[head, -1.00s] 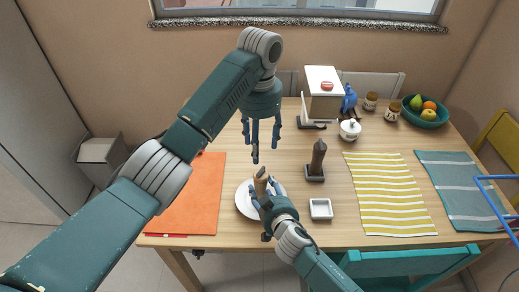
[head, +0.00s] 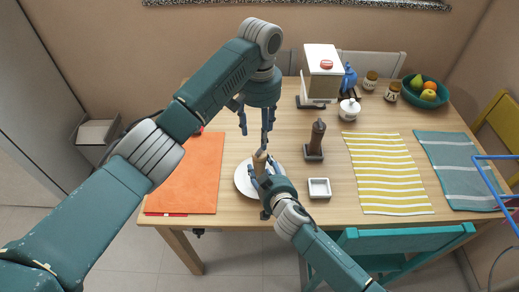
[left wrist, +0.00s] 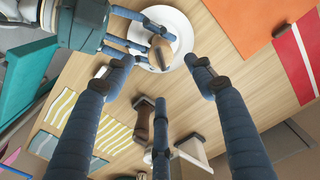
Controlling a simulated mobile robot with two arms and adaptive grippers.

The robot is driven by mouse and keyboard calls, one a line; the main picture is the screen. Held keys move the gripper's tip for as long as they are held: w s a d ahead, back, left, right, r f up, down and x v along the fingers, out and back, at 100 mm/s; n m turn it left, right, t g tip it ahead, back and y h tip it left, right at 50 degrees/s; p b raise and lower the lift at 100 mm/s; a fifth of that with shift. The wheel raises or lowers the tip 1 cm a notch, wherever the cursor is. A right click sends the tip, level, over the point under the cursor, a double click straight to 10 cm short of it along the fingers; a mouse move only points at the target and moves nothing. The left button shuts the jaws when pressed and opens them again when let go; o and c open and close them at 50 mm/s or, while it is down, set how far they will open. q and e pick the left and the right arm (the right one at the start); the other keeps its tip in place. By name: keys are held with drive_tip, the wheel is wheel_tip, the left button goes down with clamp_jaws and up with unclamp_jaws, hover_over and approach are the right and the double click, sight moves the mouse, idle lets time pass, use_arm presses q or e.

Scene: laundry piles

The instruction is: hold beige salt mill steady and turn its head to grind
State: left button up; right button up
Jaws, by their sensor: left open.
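The beige salt mill (head: 259,161) stands on a white plate (head: 243,183) near the table's front edge. My right gripper (head: 263,171) is around its body from the front, with fingers on both sides, and seems closed on it; the exact contact is partly hidden. My left gripper (head: 257,136) points down just above the mill's head, fingers spread and empty. In the left wrist view, the mill (left wrist: 160,52) shows beyond and between my left fingertips (left wrist: 158,66), with the right gripper's fingers (left wrist: 140,34) beside it.
A dark mill (head: 318,138) on a stand and a white square dish (head: 319,187) are to the right. An orange mat (head: 195,172) lies left, a yellow striped mat (head: 388,172) right. A white box-like appliance (head: 321,75), blue object and lidded pot (head: 349,109) stand behind.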

sight(259, 150)
use_arm(q)
wheel_tip(259, 150, down, 9)
drive_tip(key=shift+r, duration=0.15)
drive_tip(key=c, duration=1.1)
